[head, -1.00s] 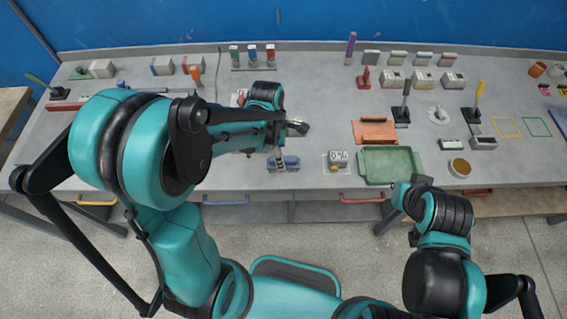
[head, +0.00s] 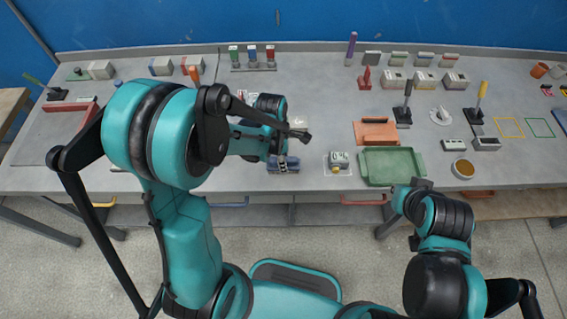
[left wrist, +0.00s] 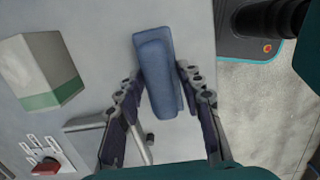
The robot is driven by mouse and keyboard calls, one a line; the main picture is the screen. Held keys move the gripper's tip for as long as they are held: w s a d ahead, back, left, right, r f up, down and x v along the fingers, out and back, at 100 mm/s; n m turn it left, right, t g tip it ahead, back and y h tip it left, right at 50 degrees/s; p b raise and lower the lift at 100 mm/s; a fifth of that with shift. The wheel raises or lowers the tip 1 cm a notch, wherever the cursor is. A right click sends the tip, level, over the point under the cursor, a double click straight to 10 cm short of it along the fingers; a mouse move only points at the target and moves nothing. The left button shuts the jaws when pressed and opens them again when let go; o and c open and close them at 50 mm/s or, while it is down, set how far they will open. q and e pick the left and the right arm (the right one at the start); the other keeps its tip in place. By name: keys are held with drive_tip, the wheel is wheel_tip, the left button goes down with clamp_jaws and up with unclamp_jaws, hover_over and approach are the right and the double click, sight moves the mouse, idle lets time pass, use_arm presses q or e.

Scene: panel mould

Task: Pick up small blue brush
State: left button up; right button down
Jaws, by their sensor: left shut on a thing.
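The small blue brush (head: 288,168) is near the front edge of the workbench, left of the white pad. In the left wrist view the blue brush (left wrist: 160,75) lies between the two dark, jointed fingers of my left gripper (left wrist: 161,78), which is shut on it. In the head view my left gripper (head: 281,160) is down at the brush and partly covers it. Whether the brush touches the bench is unclear. My right gripper (head: 414,187) is at the bench's front edge, below the green tray; its fingers are too small to read.
The green tray (head: 392,183) and an orange board (head: 375,131) lie to the right of the brush. A white pad (head: 329,172) with a small block stands between brush and tray. A white-and-green block (left wrist: 40,85) shows in the left wrist view. Several blocks line the back.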

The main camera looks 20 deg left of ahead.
use_arm(q)
drive_tip(key=shift+r, duration=0.1)
wheel_tip(320, 180, up, 5)
drive_tip(key=shift+f+p, duration=0.2)
drive_tip(key=shift+p, duration=0.8)
drive_tip(key=s+d+r+p, duration=0.2)
drive_tip(key=d+r, duration=0.4)
drive_tip(key=d, duration=0.5)
drive_tip(key=shift+s+d, duration=0.15)
drive_tip(key=shift+s, duration=0.35)
drive_tip(key=shift+r, duration=0.1)
